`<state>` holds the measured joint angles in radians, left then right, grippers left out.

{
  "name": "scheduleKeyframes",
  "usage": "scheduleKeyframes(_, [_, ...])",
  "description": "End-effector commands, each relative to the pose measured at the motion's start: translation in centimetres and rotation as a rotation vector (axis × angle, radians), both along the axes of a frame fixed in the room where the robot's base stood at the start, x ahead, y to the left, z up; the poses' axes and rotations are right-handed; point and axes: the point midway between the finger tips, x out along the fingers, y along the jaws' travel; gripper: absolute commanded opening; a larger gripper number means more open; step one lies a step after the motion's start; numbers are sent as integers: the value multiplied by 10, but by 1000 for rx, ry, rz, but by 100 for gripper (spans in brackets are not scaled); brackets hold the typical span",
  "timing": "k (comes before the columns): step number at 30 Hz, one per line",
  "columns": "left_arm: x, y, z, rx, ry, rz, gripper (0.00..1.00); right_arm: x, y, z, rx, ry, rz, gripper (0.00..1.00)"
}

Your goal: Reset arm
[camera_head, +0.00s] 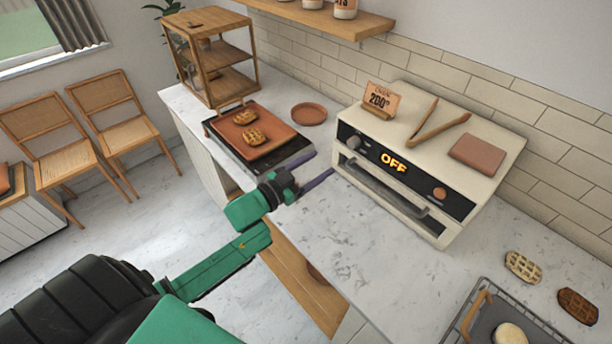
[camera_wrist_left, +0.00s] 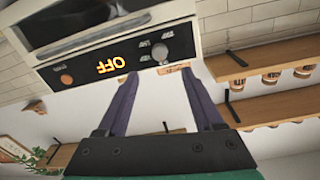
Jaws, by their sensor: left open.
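My left gripper (camera_head: 322,178) reaches in from the left on a green arm, above the counter and just left of the oven. Its two purple fingers are apart with nothing between them. The left wrist view shows the same open fingers (camera_wrist_left: 160,100) pointing toward the oven front, which appears upside down there. The cream oven (camera_head: 425,165) has its door closed and its display (camera_head: 393,162) reads OFF; it also shows in the left wrist view (camera_wrist_left: 115,45). My right gripper is not in view.
Left of the oven, a tray (camera_head: 262,150) holds two waffles. A round brown plate (camera_head: 309,114), a wooden shelf rack (camera_head: 210,55) and a wire rack (camera_head: 470,318) stand on the counter. The marble counter (camera_head: 370,255) before the oven is clear.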

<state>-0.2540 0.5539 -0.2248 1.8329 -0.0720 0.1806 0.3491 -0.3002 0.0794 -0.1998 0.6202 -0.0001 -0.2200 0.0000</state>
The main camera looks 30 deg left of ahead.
Motion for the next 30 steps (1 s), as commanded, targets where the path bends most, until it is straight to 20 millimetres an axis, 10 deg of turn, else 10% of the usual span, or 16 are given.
scheduleKeyframes(7, [-35, 15, -2, 0, 0, -1, 68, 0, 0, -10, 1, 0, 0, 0])
scheduleKeyframes(23, [-36, 16, -2, 1, 7, 6, 68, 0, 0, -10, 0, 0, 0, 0])
scheduleKeyframes(30, [-49, 27, -55, 73, 358, 241, 68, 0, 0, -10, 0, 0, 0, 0])
